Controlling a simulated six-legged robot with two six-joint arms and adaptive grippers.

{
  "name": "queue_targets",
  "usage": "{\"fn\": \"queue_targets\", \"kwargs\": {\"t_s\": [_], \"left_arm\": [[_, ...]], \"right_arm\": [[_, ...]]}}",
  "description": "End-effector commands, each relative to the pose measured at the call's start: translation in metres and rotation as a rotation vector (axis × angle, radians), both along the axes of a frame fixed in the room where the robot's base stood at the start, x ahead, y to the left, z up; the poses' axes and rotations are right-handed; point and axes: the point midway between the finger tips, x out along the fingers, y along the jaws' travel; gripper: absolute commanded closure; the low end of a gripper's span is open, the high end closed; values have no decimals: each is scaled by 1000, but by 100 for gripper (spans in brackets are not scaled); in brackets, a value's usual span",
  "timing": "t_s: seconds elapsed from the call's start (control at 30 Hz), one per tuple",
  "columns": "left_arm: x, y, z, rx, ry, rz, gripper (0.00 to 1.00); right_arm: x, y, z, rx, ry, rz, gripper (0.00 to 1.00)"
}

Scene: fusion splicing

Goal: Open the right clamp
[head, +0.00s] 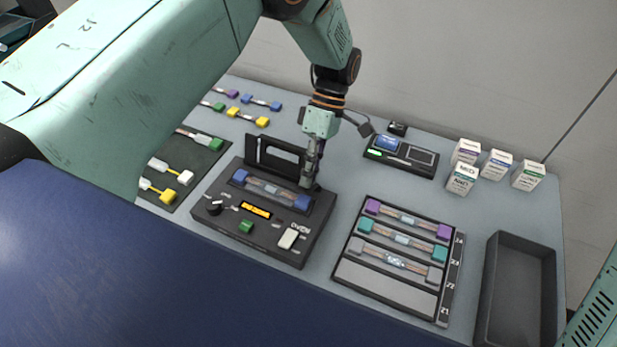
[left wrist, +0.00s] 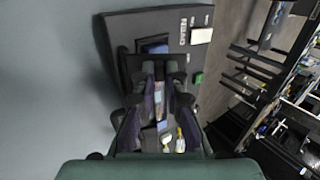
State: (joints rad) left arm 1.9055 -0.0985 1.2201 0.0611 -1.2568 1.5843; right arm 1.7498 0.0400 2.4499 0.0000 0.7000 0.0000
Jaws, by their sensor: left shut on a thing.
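The fusion splicer (head: 262,232) is a dark box with a lit orange display, a green button and a white switch. A cable with a blue connector (head: 302,202) at each end lies in its top slot. A black frame-like lid (head: 275,155) stands raised along the back. My left gripper (head: 308,183) points down at the back right of the slot, by the right blue connector, and is shut on the right clamp, which its fingers mostly hide. In the left wrist view, the fingers (left wrist: 160,100) are over the splicer (left wrist: 120,35). My right gripper is not in view.
A rack (head: 390,285) with several cables stands right of the splicer, and an empty dark tray (head: 518,290) stands farther right. A device with a screen (head: 400,155) and several white boxes (head: 462,178) stand behind. A connector tray (head: 185,165) is at left.

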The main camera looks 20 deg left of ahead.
Motion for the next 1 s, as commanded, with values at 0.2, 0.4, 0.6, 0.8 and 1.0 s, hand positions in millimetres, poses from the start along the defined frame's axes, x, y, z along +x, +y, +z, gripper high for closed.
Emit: {"fn": "queue_targets", "kwargs": {"t_s": [0.2, 0.4, 0.6, 0.8, 1.0], "left_arm": [[2, -1, -1, 0, 38, 1, 100], [2, -1, 0, -1, 49, 2, 100], [2, -1, 0, -1, 49, 2, 100], [2, -1, 0, 0, 48, 1, 78], [2, -1, 0, 1, 48, 1, 66]], "right_arm": [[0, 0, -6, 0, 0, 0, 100], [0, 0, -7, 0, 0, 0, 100], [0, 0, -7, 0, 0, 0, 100], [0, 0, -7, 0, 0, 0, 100], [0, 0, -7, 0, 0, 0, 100]]}}
